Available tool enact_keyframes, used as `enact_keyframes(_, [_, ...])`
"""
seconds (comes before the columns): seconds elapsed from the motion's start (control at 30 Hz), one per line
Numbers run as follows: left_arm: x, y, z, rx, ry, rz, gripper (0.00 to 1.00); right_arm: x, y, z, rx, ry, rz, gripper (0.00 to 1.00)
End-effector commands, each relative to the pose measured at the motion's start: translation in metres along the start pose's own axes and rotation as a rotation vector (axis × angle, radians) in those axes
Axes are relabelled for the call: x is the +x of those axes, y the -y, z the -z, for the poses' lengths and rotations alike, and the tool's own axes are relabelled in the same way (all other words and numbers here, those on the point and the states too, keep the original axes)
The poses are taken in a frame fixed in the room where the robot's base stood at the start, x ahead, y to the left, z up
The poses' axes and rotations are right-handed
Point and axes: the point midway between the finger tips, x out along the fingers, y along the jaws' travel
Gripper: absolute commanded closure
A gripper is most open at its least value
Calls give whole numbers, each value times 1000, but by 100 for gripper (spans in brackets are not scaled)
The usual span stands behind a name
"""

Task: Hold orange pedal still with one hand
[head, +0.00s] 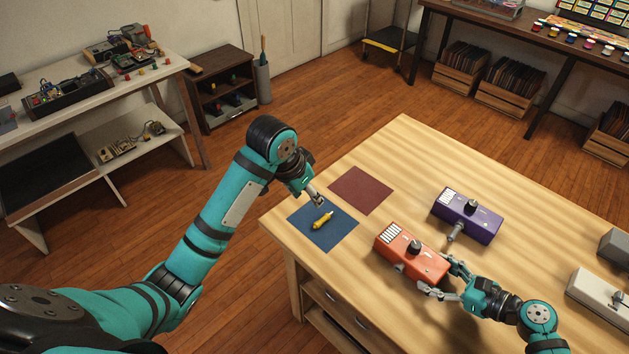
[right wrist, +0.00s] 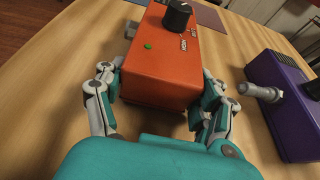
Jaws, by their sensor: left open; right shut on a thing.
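The orange pedal (head: 405,250) lies on the wooden table with a black knob and a white striped label on top. My right gripper (head: 447,279) is shut on its near right end. In the right wrist view the orange pedal (right wrist: 165,60) sits between the two fingers, one on each side. My left gripper (head: 316,197) is open and empty above the blue mat (head: 338,238), close to a small yellow tool (head: 322,220) lying there. A purple pedal (head: 470,215) stands behind the orange one, with a grey plug (head: 455,232) at its near side.
A dark red mat (head: 360,190) lies empty beside the blue mat. A white box (head: 598,294) and a grey box (head: 615,247) stand at the table's right. The table's far part is clear.

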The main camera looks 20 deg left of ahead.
Motion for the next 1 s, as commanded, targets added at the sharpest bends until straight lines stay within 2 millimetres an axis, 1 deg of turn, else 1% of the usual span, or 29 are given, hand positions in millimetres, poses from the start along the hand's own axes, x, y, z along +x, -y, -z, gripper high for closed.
enact_keyframes(0.03, [0, 0, 0, 0, 0, 0, 58, 0, 0, 2, 0, -3, -1, 29])
enact_keyframes(0.2, [0, 0, 0, 0, 0, 0, 58, 0, 0, 1, 0, -2, -1, 7])
enact_keyframes(0.27, [0, 0, 0, 0, 0, 0, 58, 0, 0, 1, 0, -2, 0, 0])
enact_keyframes(0.53, [0, 0, 0, 0, 0, 0, 58, 0, 0, 0, 0, -1, 0, 0])
enact_keyframes(0.63, [0, 0, 0, 0, 0, 0, 58, -6, 0, 1, 0, -1, 0, 0])
enact_keyframes(0.77, [0, 0, 0, 0, 0, 0, 58, -26, 0, 1, -1, -3, 2, 0])
enact_keyframes(1.0, [0, 0, 0, 0, 0, 0, 58, -78, 0, 2, 0, -5, 0, 0])
